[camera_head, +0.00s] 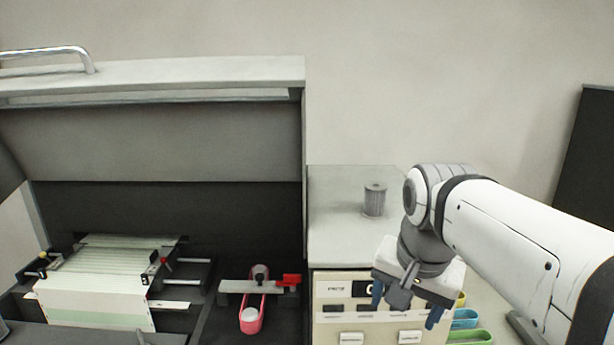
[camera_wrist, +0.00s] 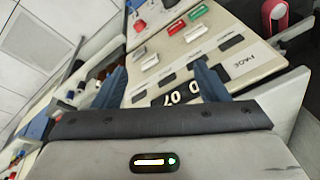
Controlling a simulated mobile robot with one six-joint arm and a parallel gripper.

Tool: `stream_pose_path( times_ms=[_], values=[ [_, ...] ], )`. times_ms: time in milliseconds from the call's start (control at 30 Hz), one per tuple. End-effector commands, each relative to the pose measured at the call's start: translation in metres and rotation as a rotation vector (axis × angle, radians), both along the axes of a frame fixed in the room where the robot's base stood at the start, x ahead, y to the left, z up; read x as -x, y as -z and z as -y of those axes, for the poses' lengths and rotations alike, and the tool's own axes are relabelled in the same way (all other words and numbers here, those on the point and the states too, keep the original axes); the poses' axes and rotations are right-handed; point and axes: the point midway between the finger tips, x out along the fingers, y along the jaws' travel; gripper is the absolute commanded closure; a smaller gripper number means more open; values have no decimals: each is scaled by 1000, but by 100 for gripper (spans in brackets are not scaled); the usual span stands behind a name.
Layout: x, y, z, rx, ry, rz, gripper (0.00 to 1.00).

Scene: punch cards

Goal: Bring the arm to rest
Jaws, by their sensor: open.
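My gripper (camera_head: 406,300) hangs from the white arm at the right in the head view, in front of a cream control panel (camera_head: 330,313). Its blue fingers stand apart with nothing between them. In the wrist view the two blue fingers of my gripper (camera_wrist: 160,85) are also spread. Behind them the panel (camera_wrist: 245,68) shows tilted, with a dark counter window reading digits, the word "PAGE", and red, green and white keys. I cannot tell how far the fingertips are from the panel.
An open-lidded machine (camera_head: 150,75) fills the left, with a stack of fanfold paper (camera_head: 95,300) inside. A pink-red looped part (camera_head: 250,318) lies right of the paper. A grey ribbed cylinder (camera_head: 375,199) stands on the machine's light top. Coloured trays (camera_head: 468,337) sit below the arm.

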Motion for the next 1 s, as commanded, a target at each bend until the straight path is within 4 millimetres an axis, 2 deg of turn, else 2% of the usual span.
stream_pose_path(
  times_ms=[33, 100, 333, 400, 500, 667, 867, 1000],
  values=[
    [13, 17, 0, 21, -83, 14, 33],
    [27, 37, 0, 53, -198, 33, 33],
    [64, 93, 0, 144, -492, 81, 33],
    [66, 112, 2, 156, -528, 83, 33],
    [64, 128, 3, 151, -522, 70, 33],
    [62, 141, 3, 147, -520, 58, 33],
    [62, 141, 3, 146, -518, 55, 33],
    [62, 141, 3, 145, -518, 56, 43]
  ],
)
